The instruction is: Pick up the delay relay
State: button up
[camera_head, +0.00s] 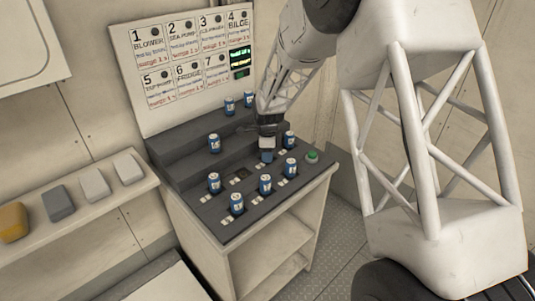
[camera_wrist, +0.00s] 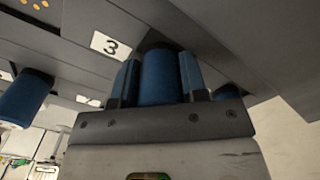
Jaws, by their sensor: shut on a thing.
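My gripper (camera_head: 267,148) is over the grey stepped board (camera_head: 205,165), at its right-hand middle part. In the wrist view my gripper (camera_wrist: 159,72) is shut on a blue cylindrical relay (camera_wrist: 158,78), with one blue-grey finger on each side. The relay's far end is close to the board, beside a white label with the number 3 (camera_wrist: 110,44). I cannot tell whether it is seated in its socket or just clear of it. In the head view my gripper mostly hides this relay.
Several similar blue relays stand around my gripper, such as one behind right (camera_head: 289,139) and one in front (camera_head: 265,184). An empty-looking socket (camera_head: 241,173) lies left. A green button (camera_head: 312,156) is right. A numbered card panel (camera_head: 185,62) stands behind. A side shelf (camera_head: 80,212) holds several blocks.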

jog(key=shift+r, duration=5)
